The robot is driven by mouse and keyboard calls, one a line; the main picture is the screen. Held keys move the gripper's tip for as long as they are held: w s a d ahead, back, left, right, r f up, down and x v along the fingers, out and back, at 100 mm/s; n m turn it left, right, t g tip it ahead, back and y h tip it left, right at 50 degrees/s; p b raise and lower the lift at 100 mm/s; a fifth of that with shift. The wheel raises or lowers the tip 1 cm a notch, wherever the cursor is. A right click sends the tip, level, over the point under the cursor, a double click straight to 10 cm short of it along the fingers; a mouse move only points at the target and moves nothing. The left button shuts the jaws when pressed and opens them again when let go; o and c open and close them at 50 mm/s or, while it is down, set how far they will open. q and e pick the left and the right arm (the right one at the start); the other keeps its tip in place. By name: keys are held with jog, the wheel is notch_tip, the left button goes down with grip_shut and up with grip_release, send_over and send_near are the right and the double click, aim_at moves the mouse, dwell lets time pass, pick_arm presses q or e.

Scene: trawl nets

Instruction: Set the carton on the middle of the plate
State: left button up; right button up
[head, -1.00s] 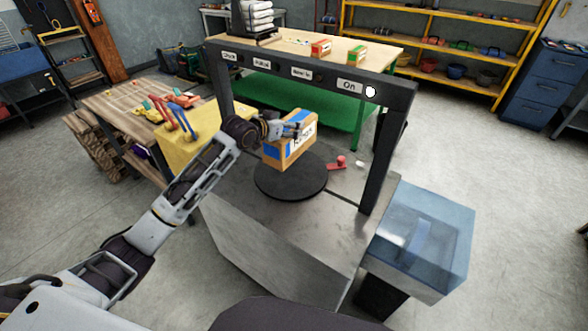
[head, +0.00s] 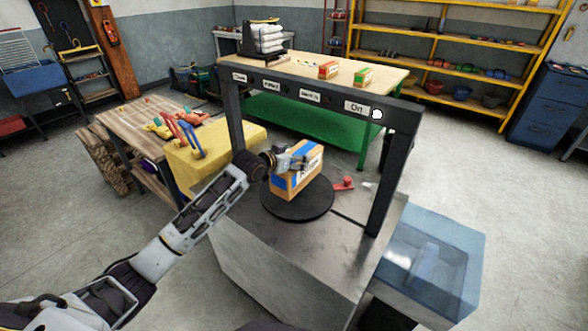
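The carton (head: 294,184) is an orange-brown box with blue bands and a white label. It stands upright over the back and middle part of the round black plate (head: 298,212). Its bottom appears to meet the plate, though a small gap is hard to rule out. My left gripper (head: 298,161) reaches in from the left at the carton's top and appears closed on it; the far finger is partly hidden. My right gripper is not in view.
A dark frame (head: 232,118) with labels and a lit white button (head: 376,114) spans over the metal bench. A small red object (head: 344,183) lies right of the plate. A translucent blue box (head: 430,262) stands at right, a yellow-covered block (head: 212,155) at left.

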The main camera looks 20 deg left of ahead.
pick_arm(q)
jog(key=shift+r, duration=0.1)
dwell(0.3)
jog(key=shift+f, duration=2.45)
jog(key=o, duration=2.1)
jog(key=shift+s+f, duration=0.1)
jog(key=shift+f, duration=0.05)
jog(key=shift+c, duration=0.2)
jog(key=shift+s, duration=0.1)
jog(key=v, duration=1.1)
jog(key=shift+s+a+r, duration=0.2)
jog(key=shift+s+r, duration=0.05)
jog(key=shift+s, duration=0.05)
